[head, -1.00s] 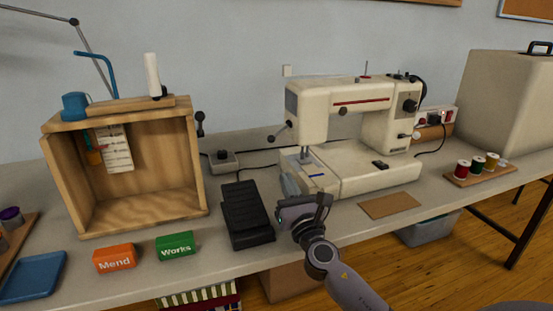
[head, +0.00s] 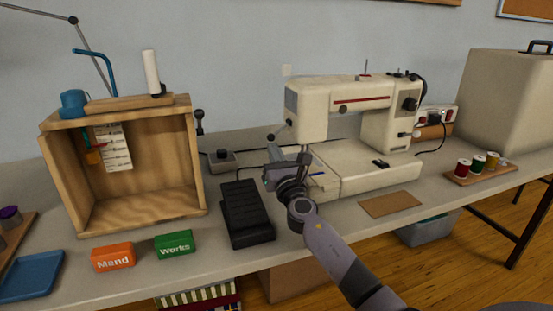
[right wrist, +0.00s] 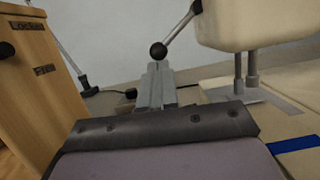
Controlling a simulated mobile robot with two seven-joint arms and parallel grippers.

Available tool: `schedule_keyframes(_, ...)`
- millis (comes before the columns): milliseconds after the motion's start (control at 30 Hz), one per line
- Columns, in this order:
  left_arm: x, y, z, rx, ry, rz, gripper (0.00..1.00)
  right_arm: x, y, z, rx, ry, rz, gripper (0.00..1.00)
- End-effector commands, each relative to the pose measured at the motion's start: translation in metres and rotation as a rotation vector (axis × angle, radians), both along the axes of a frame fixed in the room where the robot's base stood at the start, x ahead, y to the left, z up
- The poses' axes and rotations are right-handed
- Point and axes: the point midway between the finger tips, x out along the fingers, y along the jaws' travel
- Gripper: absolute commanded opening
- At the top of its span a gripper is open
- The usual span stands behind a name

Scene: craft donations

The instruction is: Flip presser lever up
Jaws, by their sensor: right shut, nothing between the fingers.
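The cream sewing machine (head: 345,160) stands on the table. Its presser lever, a thin rod with a black ball knob (head: 271,137), juts from the left of the machine head and slopes down to the left. The knob also shows in the right wrist view (right wrist: 158,51), with the rod rising to the right. My right gripper (head: 273,148) is shut and empty, its fingertips (right wrist: 155,70) just below the knob. I cannot tell whether they touch it. The gripper hides part of the machine's needle area in the head view. My left gripper is not in view.
A black foot pedal (head: 246,212) lies left of my right arm. A wooden box (head: 75,185) stands at the left, with a small switch box (head: 222,160) behind the pedal. A brown card (head: 390,204) and a thread spool tray (head: 480,176) lie to the right.

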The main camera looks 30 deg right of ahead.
Motion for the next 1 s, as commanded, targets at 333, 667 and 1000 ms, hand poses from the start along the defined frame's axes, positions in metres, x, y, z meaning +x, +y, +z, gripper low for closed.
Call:
schedule_keyframes(333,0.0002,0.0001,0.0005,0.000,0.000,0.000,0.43,0.0001,0.0004,0.0001,0.004,0.000,0.000,0.00)
schedule_keyframes(667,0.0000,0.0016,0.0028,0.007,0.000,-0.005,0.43,0.0008,0.0039,0.0036,0.061,-0.014,0.001,0.00)
schedule_keyframes(1000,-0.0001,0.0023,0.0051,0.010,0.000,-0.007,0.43,0.0016,0.0072,0.0071,0.115,-0.028,0.001,0.00)
